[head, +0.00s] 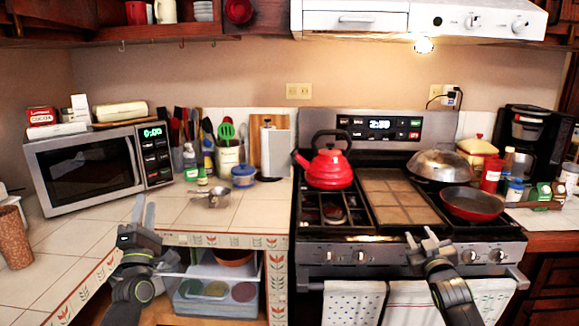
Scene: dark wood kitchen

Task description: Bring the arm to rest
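My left gripper (143,213) is in front of the tiled counter at the left, its two fingers pointing up with a gap between them. Nothing is between its fingers. My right gripper (422,239) is in front of the stove's front panel, fingers pointing up and apart, also empty. Neither gripper visibly holds anything. The lower part of each arm runs out of the bottom of the head view.
A microwave (88,170), a small metal pot (214,197) and utensils stand on the tiled counter (190,220). The stove bears a red kettle (328,167) and a red pan (472,204). Towels (353,303) hang at the oven front. An open shelf (215,293) holds containers.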

